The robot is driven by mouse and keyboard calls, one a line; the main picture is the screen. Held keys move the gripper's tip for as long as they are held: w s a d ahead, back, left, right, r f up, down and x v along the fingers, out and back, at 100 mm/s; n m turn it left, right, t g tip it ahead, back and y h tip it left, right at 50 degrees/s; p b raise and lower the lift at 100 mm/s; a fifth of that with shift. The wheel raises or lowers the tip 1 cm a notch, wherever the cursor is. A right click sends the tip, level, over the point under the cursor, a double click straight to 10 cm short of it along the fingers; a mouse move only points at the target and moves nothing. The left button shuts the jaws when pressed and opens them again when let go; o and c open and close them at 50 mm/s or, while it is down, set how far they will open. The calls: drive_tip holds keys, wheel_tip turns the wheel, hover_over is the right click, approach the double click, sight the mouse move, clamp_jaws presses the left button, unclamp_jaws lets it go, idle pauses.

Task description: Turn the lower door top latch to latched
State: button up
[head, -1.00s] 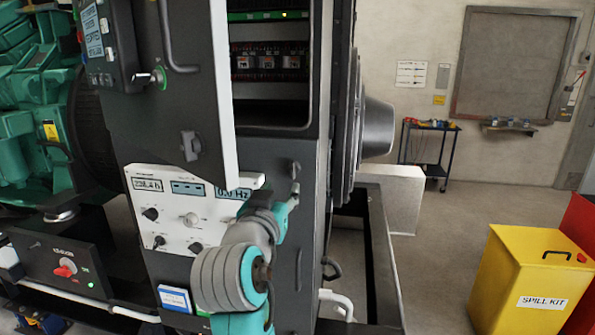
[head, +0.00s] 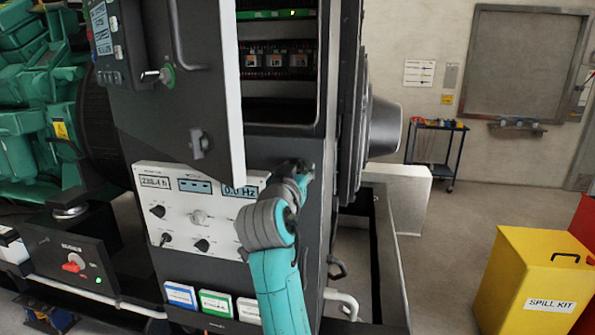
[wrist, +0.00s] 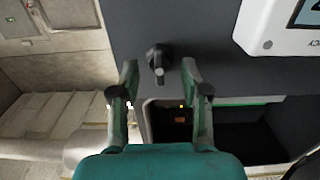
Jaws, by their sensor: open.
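The lower door top latch (wrist: 157,62) is a small dark knob with a short lever on the dark grey lower door (wrist: 200,25). In the wrist view its lever points toward the bottom of the picture. My gripper (wrist: 159,75) is open, with one finger on each side of the latch and a gap on both sides. Nothing is held. In the head view my arm's end covers the latch, and the fingers cannot be made out there. The lower door bears a white control panel (head: 222,186) with a display and knobs.
Above the lower door is an open cabinet bay (head: 280,108). A grey upper door (head: 140,125) hangs open to its left.

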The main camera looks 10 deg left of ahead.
drive_tip(key=shift+s, duration=0.1)
clamp_jaws()
idle(0.5)
drive_tip(key=m, duration=0.4)
drive_tip(key=shift+d+m, duration=0.15)
drive_tip(key=shift+m, duration=0.25)
drive_tip(key=m, duration=0.4)
drive_tip(key=shift+m, duration=0.3)
drive_tip(key=m, duration=0.4)
drive_tip(key=shift+d, duration=0.1)
drive_tip(key=shift+f+m, duration=0.1)
drive_tip(key=shift+m, duration=2.1)
